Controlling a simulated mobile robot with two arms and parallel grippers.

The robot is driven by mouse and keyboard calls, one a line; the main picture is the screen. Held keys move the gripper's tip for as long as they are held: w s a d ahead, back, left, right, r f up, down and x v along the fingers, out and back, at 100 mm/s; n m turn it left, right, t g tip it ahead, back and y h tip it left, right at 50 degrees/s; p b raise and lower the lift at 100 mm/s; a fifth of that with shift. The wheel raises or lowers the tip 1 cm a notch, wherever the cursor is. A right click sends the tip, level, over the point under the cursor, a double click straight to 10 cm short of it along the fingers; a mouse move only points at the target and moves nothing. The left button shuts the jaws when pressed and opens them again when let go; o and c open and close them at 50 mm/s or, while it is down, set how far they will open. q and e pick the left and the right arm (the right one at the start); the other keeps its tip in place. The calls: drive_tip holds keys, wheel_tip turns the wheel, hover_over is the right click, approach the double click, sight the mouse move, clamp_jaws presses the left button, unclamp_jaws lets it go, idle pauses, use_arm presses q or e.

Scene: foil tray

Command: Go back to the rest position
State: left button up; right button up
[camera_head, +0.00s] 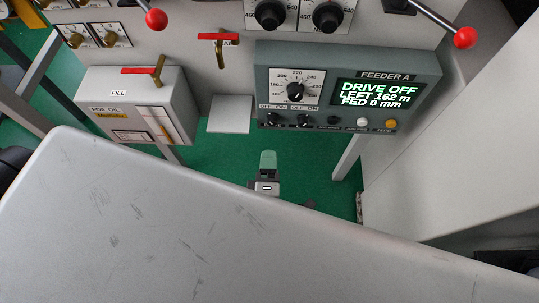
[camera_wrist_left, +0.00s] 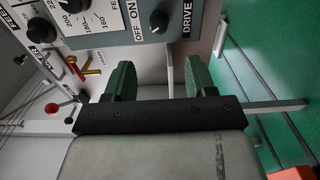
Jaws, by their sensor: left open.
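My left gripper (camera_head: 268,160) shows in the middle of the head view, in front of and below the feeder panel (camera_head: 420,75). Its green finger stands up from a grey body, over the green floor. In the left wrist view my left gripper (camera_wrist_left: 162,76) has its two green fingers well apart with nothing between them. It touches nothing that I can see. The feeder panel's display (camera_head: 375,94) reads "DRIVE OFF, LEFT 162 m, FED 0 mm". My right gripper is in neither view.
A grey box (camera_head: 98,92) marked "FOIL OIL" and a small grey ledge (camera_head: 229,114) stand left of the feeder panel. Red-handled valves (camera_head: 218,37) and red-knobbed levers (camera_head: 464,38) stick out above. A pale wall (camera_head: 440,150) bounds the right. Green floor (camera_head: 210,155) shows below the panel.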

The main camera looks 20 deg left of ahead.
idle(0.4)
use_arm(q)
drive_tip(key=s+f+m+g+h+p, duration=0.3)
drive_tip(key=s+f+m+g+h, duration=0.15)
drive_tip(key=f+m, duration=0.45)
drive_tip(key=s+f+m+g+h+p, duration=0.3)
drive_tip(key=s+f+m+p, duration=0.15)
drive_tip(key=f+m, duration=0.45)
drive_tip(key=s+a+f+m+g+p, duration=0.1)
drive_tip(key=s+a+f+m+g, duration=0.1)
drive_tip(key=s, duration=0.4)
drive_tip(key=s+a+f+m+g+y, duration=0.1)
drive_tip(key=s+a+f+m+g, duration=0.1)
drive_tip(key=s+a+f+g, duration=0.2)
drive_tip(key=s+a+f+m+g+y+p, duration=0.1)
drive_tip(key=s+a+f+m+g, duration=0.1)
drive_tip(key=s+a, duration=0.5)
drive_tip(key=shift+s+f+g+p, duration=0.4)
drive_tip(key=shift+s+f, duration=0.2)
drive_tip(key=shift+f, duration=0.25)
drive_tip(key=shift+y, duration=0.25)
drive_tip(key=shift+c, duration=0.2)
